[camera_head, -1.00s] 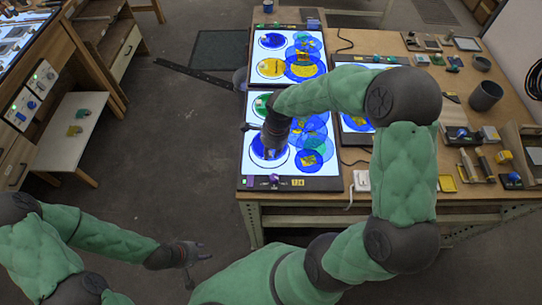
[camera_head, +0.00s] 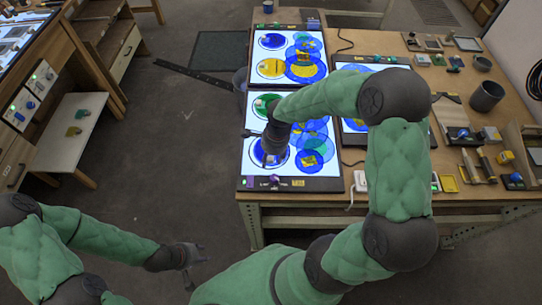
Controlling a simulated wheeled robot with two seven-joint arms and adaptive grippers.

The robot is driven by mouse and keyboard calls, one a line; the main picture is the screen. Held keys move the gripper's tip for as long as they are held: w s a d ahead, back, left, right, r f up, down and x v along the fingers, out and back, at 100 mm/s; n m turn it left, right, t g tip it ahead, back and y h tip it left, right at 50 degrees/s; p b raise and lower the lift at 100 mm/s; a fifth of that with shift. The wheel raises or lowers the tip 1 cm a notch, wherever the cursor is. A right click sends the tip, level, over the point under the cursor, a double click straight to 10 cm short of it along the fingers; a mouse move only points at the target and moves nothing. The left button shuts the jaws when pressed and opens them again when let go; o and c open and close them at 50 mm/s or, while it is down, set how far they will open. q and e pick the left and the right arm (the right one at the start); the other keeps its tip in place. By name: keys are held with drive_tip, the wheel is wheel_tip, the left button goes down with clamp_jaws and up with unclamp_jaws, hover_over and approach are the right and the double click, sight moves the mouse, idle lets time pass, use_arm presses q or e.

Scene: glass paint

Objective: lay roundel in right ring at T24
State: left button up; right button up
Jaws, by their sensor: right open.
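The near lit panel (camera_head: 250,170) on the table carries a yellow tag (camera_head: 298,183) on its front edge, too small to read surely. A dark blue roundel (camera_head: 262,157) lies in the ring outline at the panel's front left. My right gripper (camera_head: 272,158) points down over this roundel and hides part of it; its jaws are open, and contact cannot be told. Overlapping blue discs (camera_head: 312,142) with yellow pieces lie on the panel's right side, partly behind my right forearm. My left gripper (camera_head: 190,265) hangs over the floor, away from the table; its fingers are unclear.
A green roundel (camera_head: 262,104) lies at the panel's back left. A second lit panel (camera_head: 283,27) stands behind, and another (camera_head: 352,124) to the right is partly hidden by my arm. A cup (camera_head: 487,95) and tools fill the table's right side.

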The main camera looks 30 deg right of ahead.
drive_tip(key=shift+r, duration=0.1)
drive_tip(key=shift+r, duration=0.35)
wheel_tip(320, 180, up, 11)
drive_tip(key=d+p, duration=0.1)
drive_tip(key=p, duration=0.1)
drive_tip(key=shift+s+r, duration=0.15)
drive_tip(key=shift+s, duration=0.25)
drive_tip(key=shift+d, duration=0.1)
